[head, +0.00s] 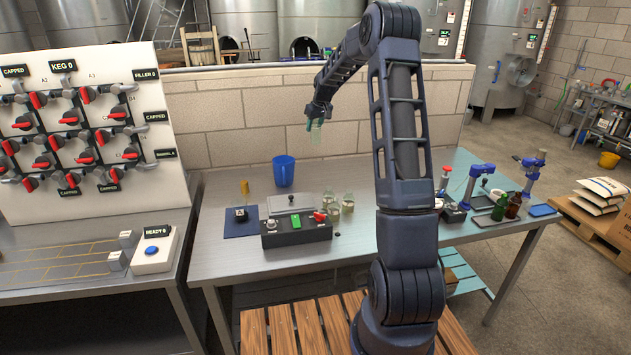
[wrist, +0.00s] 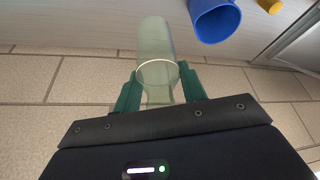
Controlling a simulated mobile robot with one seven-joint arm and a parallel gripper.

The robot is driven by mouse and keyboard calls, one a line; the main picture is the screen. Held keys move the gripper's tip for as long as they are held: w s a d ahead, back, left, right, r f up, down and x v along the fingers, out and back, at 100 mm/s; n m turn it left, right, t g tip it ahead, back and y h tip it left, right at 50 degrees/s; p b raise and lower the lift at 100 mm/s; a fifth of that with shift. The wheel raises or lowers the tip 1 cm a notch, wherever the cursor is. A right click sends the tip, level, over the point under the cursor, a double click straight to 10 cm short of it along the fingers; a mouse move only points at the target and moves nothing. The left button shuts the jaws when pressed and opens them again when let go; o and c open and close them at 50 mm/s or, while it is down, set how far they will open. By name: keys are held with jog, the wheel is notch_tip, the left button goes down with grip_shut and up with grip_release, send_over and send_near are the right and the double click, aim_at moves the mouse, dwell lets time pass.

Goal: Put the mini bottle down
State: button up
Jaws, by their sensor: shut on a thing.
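My gripper (head: 315,122) is raised above the back of the steel table (head: 360,245), in front of the block wall. It is shut on the mini bottle (head: 317,135), a pale, clear greenish bottle held above the table top. In the wrist view the mini bottle (wrist: 157,55) sits between the two green fingers of my gripper (wrist: 158,88). Its far end points away from the palm. The bottle touches nothing else that I can see.
A blue jug (head: 284,171) stands on the table to the left of my gripper. Small glass jars (head: 348,203) and a black control box (head: 297,231) stand nearer the front. Bottles (head: 513,206) and blue devices (head: 480,178) are at the right. The table's back middle looks clear.

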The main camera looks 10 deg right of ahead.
notch_tip(320, 180, down, 20)
jog(key=shift+r, duration=0.1)
dwell(0.5)
jog(key=o, duration=1.1)
jog(key=shift+f, duration=0.2)
jog(key=shift+c, duration=0.2)
jog(key=shift+r, duration=0.15)
